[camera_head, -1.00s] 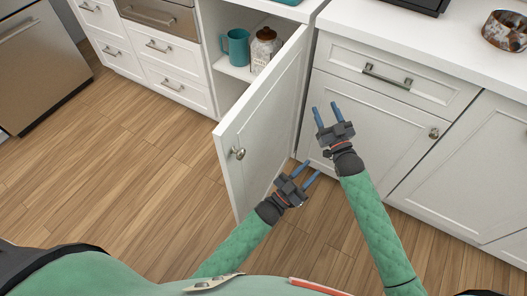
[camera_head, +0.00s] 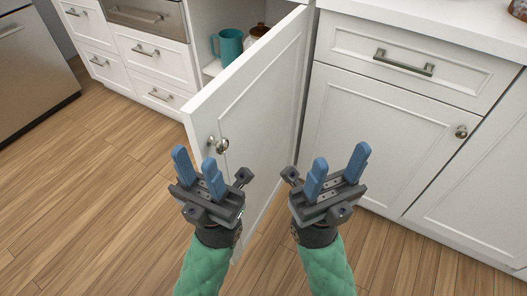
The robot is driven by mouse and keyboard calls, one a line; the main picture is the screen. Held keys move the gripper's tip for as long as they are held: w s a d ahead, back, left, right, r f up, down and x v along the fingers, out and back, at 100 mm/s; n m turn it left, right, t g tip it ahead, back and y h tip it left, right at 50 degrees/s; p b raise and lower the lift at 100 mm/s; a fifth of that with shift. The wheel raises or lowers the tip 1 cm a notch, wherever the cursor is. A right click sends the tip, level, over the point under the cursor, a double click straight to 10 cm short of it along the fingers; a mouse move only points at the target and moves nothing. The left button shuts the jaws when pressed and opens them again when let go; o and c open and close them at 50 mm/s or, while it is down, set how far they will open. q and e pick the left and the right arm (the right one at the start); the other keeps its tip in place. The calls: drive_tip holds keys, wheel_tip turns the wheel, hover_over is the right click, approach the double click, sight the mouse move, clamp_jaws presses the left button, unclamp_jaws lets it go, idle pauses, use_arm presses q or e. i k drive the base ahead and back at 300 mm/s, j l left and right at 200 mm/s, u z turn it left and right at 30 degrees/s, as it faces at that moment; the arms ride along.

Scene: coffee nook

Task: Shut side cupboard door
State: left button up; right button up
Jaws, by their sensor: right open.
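The white side cupboard door (camera_head: 262,105) stands ajar, swung out toward me from its right edge. Its round metal knob (camera_head: 221,146) is near the free left edge. My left gripper (camera_head: 195,160) is open and empty, just below and left of the knob in the picture, overlapping the door's lower free edge; I cannot tell whether it touches. My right gripper (camera_head: 340,156) is open and empty, right of the open door and in front of the neighbouring closed cupboard. Inside the cupboard, a teal mug (camera_head: 229,45) and part of a brown-lidded jar (camera_head: 259,30) show on a shelf.
A closed cupboard door (camera_head: 390,135) with a knob and a drawer (camera_head: 400,60) with a bar handle are at the right. White drawers (camera_head: 150,62) and a steel appliance (camera_head: 30,65) are at the left. Wood floor (camera_head: 90,180) is clear at the left.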

sight(246, 116)
drive_tip(key=k+l, duration=0.25)
drive_tip(key=l, duration=0.2)
drive_tip(key=k+l+u, duration=0.15)
drive_tip(key=l, duration=0.35)
drive_tip(key=k+l, duration=0.4)
drive_tip(key=k+l+u, duration=0.15)
drive_tip(key=k+l, duration=0.15)
drive_tip(key=l, duration=0.15)
